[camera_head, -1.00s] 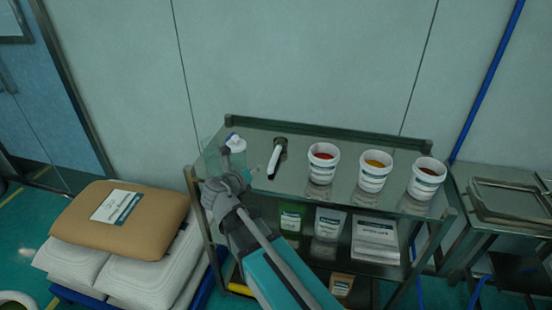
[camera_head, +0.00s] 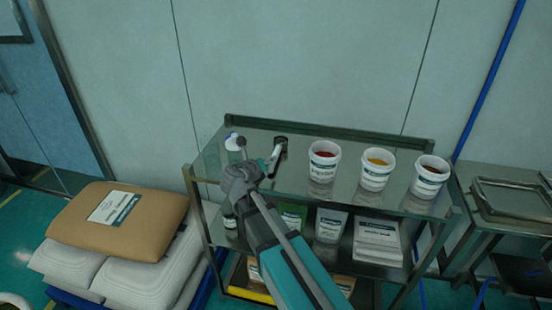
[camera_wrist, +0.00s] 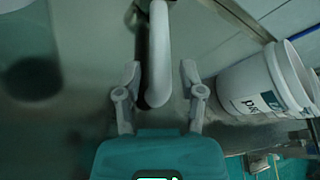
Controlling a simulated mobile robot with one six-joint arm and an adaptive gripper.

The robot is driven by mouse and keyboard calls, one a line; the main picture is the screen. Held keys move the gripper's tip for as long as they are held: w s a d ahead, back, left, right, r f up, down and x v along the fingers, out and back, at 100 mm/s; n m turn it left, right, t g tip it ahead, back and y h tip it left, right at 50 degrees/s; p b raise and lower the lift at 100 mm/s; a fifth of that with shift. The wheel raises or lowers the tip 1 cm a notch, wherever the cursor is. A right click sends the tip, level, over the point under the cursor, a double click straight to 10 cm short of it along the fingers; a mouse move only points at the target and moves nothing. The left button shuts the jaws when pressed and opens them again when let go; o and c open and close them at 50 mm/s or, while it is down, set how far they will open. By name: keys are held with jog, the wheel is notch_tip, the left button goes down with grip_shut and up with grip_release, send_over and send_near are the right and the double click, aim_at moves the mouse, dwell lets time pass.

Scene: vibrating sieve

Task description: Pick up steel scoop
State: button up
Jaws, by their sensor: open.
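The steel scoop lies on the top shelf of the cart. In the head view its dark end (camera_head: 281,141) shows, and my gripper partly hides the pale handle. In the wrist view the pale handle (camera_wrist: 159,50) runs down between my fingers. My gripper (camera_head: 258,151) is over the left part of the top shelf. Its two fingers are spread on either side of the handle in the wrist view (camera_wrist: 160,76), with gaps on both sides. I cannot tell the fingertips' exact height against the handle.
A white tub with red contents (camera_head: 323,163) stands right of the scoop; it is close on the right in the wrist view (camera_wrist: 262,88). Tubs with orange (camera_head: 375,174) and dark red (camera_head: 428,180) contents stand further right. A white-capped bottle (camera_head: 233,141) stands left of my gripper.

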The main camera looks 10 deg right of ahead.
aim_at(276, 155)
jog(key=shift+w, duration=0.1)
jog(key=shift+b+x, duration=0.9)
jog(key=shift+x, duration=1.65)
jog(key=shift+f, duration=0.1)
grip_shut()
